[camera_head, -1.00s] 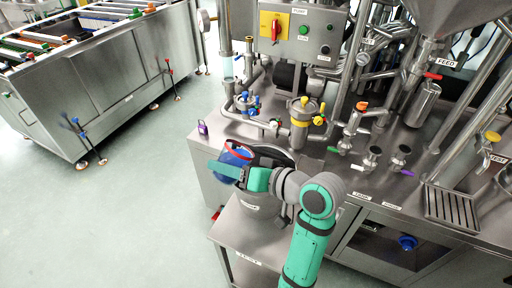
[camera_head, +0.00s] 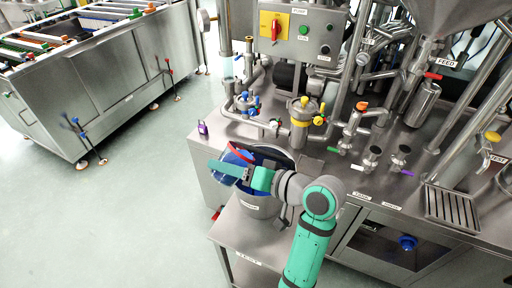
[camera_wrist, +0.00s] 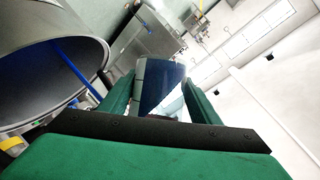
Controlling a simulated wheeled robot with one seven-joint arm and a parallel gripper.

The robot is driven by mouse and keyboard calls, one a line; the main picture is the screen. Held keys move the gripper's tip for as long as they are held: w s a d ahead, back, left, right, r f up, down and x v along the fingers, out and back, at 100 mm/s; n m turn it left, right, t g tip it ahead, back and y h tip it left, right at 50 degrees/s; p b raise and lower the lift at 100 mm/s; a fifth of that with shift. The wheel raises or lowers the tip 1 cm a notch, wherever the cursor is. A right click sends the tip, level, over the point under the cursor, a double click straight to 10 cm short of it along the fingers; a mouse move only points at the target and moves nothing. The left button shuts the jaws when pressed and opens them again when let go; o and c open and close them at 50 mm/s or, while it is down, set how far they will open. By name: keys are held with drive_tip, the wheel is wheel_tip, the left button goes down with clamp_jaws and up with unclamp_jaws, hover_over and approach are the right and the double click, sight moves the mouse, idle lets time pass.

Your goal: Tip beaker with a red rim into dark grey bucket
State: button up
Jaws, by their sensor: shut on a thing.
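The beaker with a red rim (camera_head: 240,153) is in my gripper (camera_head: 240,171), tilted, with its rim toward the upper right. It looks blue inside. It also shows in the wrist view (camera_wrist: 160,88) between the two green fingers of my gripper (camera_wrist: 160,100), which are shut on it. The dark grey bucket (camera_head: 262,207) stands just right of and below the beaker in the head view, its mouth partly hidden by my gripper. In the wrist view a large round metal vessel mouth (camera_wrist: 45,62) with a blue rod-like streak shows at left; it appears to be this bucket.
The bucket stands on a steel stand (camera_head: 238,236) by the machine bench (camera_head: 330,165). Pipes, valves and a yellow-banded filter (camera_head: 300,122) rise behind. A drip grate (camera_head: 452,205) is at right. Open floor (camera_head: 130,220) lies at left.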

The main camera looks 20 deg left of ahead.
drive_tip(key=shift+m, duration=0.3)
drive_tip(key=shift+g, duration=0.3)
drive_tip(key=shift+m, duration=0.3)
drive_tip(key=shift+y, duration=0.3)
drive_tip(key=shift+m, duration=0.3)
